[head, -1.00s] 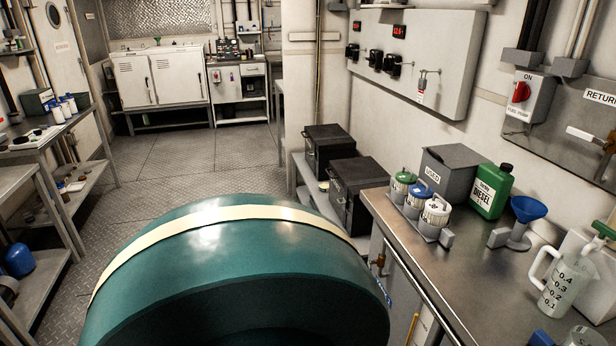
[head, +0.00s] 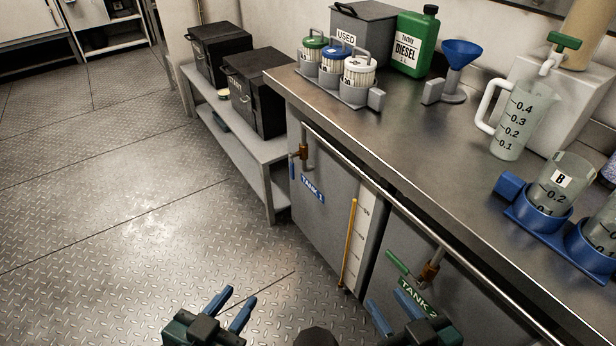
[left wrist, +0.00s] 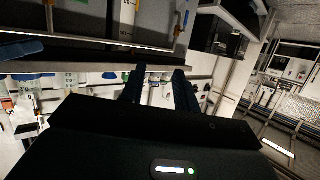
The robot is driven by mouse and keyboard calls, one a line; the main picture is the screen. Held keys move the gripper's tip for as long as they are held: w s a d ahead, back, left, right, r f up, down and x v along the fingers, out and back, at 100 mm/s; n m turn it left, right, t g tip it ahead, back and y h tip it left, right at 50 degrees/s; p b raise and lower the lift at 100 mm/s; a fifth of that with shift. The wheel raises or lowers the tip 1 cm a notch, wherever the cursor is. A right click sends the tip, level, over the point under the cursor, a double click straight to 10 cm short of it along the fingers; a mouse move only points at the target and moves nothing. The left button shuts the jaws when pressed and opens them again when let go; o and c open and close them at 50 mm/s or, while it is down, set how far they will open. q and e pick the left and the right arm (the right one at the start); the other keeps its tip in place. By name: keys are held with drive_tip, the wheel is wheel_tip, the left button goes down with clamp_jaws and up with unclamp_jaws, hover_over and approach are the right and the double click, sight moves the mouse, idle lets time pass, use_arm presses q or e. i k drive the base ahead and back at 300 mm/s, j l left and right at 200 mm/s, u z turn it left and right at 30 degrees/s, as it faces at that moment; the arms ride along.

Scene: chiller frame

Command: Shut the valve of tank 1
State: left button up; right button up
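The tank 1 valve (head: 304,152) is a small brass body on a short vertical pipe at the bench's front left. Its blue lever (head: 292,168) hangs down, roughly along that pipe. The blue TANK 1 label (head: 312,188) is on the grey tank front (head: 330,225) below. My left gripper (head: 239,297) is low in the head view, below and left of the valve and well apart from it. Its blue fingers are spread and empty; they also show apart in the left wrist view (left wrist: 158,85). My right gripper (head: 384,298) is open and empty, near tank 2.
The tank 2 valve (head: 430,272) has a green lever (head: 398,263) pointing sideways to the upper left. A pipe (head: 385,195) runs along the bench front. A low shelf (head: 240,150) with black boxes stands left of tank 1. The floor (head: 120,220) at left is clear.

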sight(291, 155)
drive_tip(key=i+u, duration=0.15)
drive_tip(key=j+z, duration=0.1)
drive_tip(key=z, duration=0.25)
drive_tip(key=i+j+z, duration=0.15)
drive_tip(key=z, duration=0.25)
drive_tip(key=j+z, duration=0.1)
drive_tip(key=z, duration=0.25)
drive_tip(key=j+z, duration=0.3)
drive_tip(key=j, duration=0.25)
drive_tip(key=j+z, duration=0.3)
drive_tip(key=j, duration=0.25)
drive_tip(key=k+j+z, duration=0.1)
drive_tip(key=j+z, duration=0.25)
drive_tip(key=j, duration=1.3)
drive_tip(key=k+j, duration=0.15)
drive_tip(key=j, duration=0.95)
drive_tip(key=k+j+z, duration=0.1)
drive_tip(key=j, duration=0.45)
drive_tip(key=i+j, duration=0.3)
drive_tip(key=j, duration=0.15)
